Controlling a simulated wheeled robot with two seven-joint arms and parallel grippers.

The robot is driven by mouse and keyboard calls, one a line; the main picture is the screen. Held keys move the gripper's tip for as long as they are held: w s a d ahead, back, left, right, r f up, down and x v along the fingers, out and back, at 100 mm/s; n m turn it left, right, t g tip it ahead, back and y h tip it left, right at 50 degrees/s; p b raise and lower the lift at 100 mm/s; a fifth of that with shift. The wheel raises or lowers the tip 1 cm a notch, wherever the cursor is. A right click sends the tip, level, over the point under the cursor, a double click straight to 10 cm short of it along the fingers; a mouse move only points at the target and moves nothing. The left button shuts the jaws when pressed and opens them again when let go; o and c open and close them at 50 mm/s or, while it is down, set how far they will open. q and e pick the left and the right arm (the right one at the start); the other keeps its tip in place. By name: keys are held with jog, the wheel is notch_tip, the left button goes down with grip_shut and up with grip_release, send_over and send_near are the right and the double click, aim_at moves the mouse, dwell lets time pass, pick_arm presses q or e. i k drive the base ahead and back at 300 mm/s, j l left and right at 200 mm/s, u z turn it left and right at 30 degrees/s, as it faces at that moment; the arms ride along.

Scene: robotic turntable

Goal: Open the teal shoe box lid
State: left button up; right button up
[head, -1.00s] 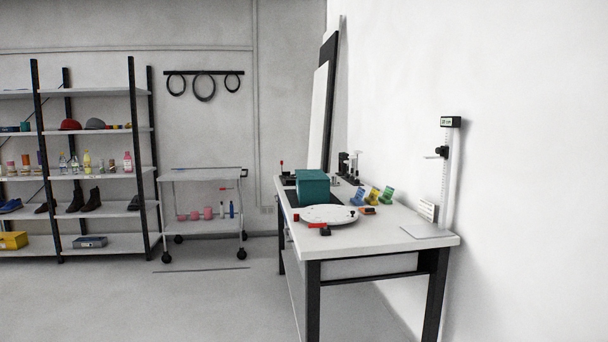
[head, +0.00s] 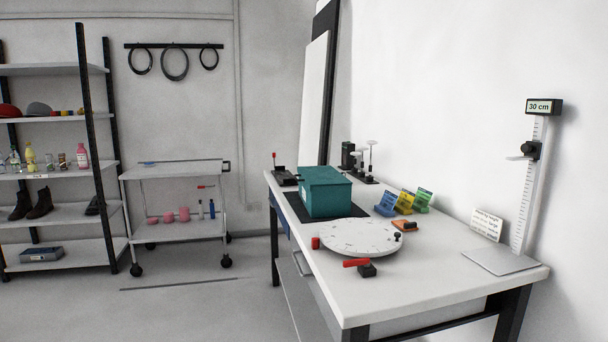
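The teal shoe box (head: 325,197) sits on a dark mat (head: 291,207) on the white table (head: 450,258). Its teal lid (head: 320,175) is on top and looks closed. A small white label shows on the box's left side. Neither of my grippers is in the head view.
A round white turntable (head: 362,237) is in front of the box, with a red-handled black clamp (head: 362,268) nearer the table's front edge. Blue, yellow and green holders (head: 404,201) and a height gauge (head: 527,190) stand to the right.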

aim_at(310, 176)
jog(key=i+j+z, duration=0.2)
jog(key=i+j, duration=1.25)
